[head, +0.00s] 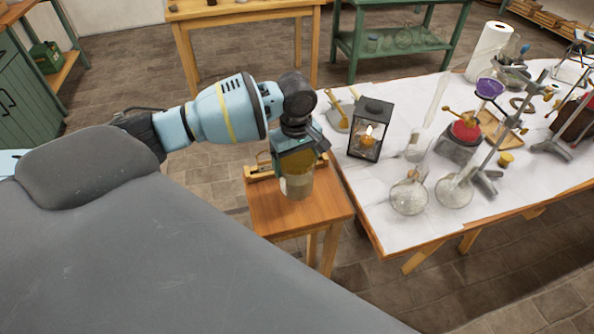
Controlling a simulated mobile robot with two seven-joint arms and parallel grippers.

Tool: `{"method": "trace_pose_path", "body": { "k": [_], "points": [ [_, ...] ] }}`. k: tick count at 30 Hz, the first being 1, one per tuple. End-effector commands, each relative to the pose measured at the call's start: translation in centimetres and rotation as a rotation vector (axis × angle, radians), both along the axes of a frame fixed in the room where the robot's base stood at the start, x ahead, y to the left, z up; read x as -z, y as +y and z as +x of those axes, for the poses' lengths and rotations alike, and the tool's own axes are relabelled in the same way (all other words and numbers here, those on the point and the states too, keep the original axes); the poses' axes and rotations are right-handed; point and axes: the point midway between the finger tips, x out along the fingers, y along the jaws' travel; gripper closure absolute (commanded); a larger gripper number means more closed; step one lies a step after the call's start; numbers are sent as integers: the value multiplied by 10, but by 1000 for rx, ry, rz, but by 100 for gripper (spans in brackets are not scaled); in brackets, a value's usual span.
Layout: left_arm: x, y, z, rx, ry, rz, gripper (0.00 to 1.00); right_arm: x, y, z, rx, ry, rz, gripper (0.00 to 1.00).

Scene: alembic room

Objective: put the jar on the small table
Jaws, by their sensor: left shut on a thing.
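The jar (297,188), a glass one with a yellowish upper part and a pale label, is upright over the small wooden table (270,215). My left gripper (298,160) comes in from above and is shut on the jar's upper part. The gripper hides part of the jar's top. The jar's base appears at the tabletop, but I cannot tell whether it touches. My right gripper is not in view.
A wooden item (258,172) lies at the small table's back left. The large white-topped table (400,235) on the right holds a lantern (370,130), glass flasks (409,195) and stands. Bare tabletop shows in front of the jar.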

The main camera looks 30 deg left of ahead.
Motion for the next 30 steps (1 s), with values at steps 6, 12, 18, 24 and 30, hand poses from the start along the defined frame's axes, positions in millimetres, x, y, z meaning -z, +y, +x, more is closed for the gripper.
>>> {"method": "trace_pose_path", "body": {
  "k": [6,12,18,24,30],
  "points": [
    [34,-1,-2,2,5,1,52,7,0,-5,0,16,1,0],
    [34,-2,-1,2,1,0,52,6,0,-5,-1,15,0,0],
    [37,-2,-1,2,1,0,52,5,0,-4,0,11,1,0],
    [37,-2,-2,2,3,1,0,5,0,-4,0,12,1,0],
    [37,-2,-2,2,3,1,0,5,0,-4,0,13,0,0]
  ]
}}
